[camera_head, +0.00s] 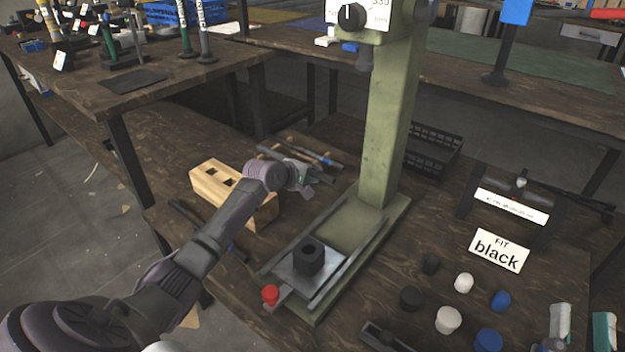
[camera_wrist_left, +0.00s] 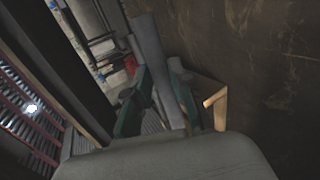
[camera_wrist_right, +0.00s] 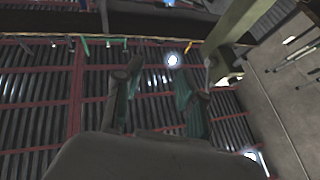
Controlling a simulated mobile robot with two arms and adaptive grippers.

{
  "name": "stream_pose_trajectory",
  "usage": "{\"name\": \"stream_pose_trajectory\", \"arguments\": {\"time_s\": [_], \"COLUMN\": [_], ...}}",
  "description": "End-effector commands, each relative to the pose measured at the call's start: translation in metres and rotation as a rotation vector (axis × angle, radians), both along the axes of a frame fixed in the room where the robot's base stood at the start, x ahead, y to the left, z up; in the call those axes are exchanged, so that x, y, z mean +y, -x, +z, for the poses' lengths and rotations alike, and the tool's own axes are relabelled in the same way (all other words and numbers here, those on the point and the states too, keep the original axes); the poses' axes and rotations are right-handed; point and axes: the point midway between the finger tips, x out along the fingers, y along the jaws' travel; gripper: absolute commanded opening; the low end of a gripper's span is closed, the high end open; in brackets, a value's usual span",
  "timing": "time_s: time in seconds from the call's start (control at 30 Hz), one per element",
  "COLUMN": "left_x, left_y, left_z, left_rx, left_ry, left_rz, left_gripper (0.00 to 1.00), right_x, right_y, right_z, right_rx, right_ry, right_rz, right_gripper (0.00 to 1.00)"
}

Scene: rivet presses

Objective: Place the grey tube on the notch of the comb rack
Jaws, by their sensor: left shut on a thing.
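My left gripper (camera_head: 303,180) is over the bench, just right of a wooden block and left of the green press column. In the left wrist view, its green-padded fingers (camera_wrist_left: 160,100) are shut on the grey tube (camera_wrist_left: 150,50), a long straight piece sticking out beyond the fingertips. In the head view the gripper and the clutter behind it make the tube hard to pick out. Dark bars and thin rods (camera_head: 318,152) lie behind the gripper; I cannot tell which part is the comb rack or its notch. My right gripper (camera_head: 584,328) is open and empty, also seen in the right wrist view (camera_wrist_right: 158,95).
The wooden block (camera_head: 203,186) has square holes. The green press (camera_head: 385,130) stands right of my left gripper, with a black holder (camera_head: 308,258) and red knob (camera_head: 270,294) at its base. Several black, white and blue caps (camera_head: 448,319) lie at the front right, near a "black" sign (camera_head: 499,250).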

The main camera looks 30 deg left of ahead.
Motion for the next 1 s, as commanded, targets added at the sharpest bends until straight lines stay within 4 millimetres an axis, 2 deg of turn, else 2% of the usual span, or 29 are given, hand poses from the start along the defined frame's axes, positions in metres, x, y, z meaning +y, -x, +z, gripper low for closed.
{"name": "stream_pose_trajectory", "arguments": {"time_s": [0.17, 0.43, 0.47, 0.6, 1.0], "left_x": [0.0002, 0.0002, 0.0002, 0.0001, 0.0007], "left_y": [-0.0002, 0.0, 0.0001, 0.0002, 0.0037], "left_z": [-0.0053, -0.006, -0.0064, -0.0063, -0.0034], "left_rx": [-0.003, -0.002, 0.0, -0.001, 0.0], "left_ry": [-0.001, -0.001, -0.001, -0.001, -0.001], "left_rz": [0.0, 0.0, 0.0, 0.0, 0.001], "left_gripper": [0.0, 0.0, 0.27, 0.47, 0.47], "right_x": [0.0, -0.0001, 0.0, 0.0, -0.0001], "right_y": [0.0065, 0.0063, 0.0061, 0.0061, 0.0034], "right_z": [0.0109, 0.0112, 0.0109, 0.0107, 0.0078], "right_rx": [-0.074, -0.071, -0.07, -0.07, -0.04], "right_ry": [-0.021, -0.02, -0.02, -0.02, -0.012], "right_rz": [0.004, 0.004, 0.004, 0.004, 0.003], "right_gripper": [0.4, 0.4, 0.4, 0.4, 0.4]}}
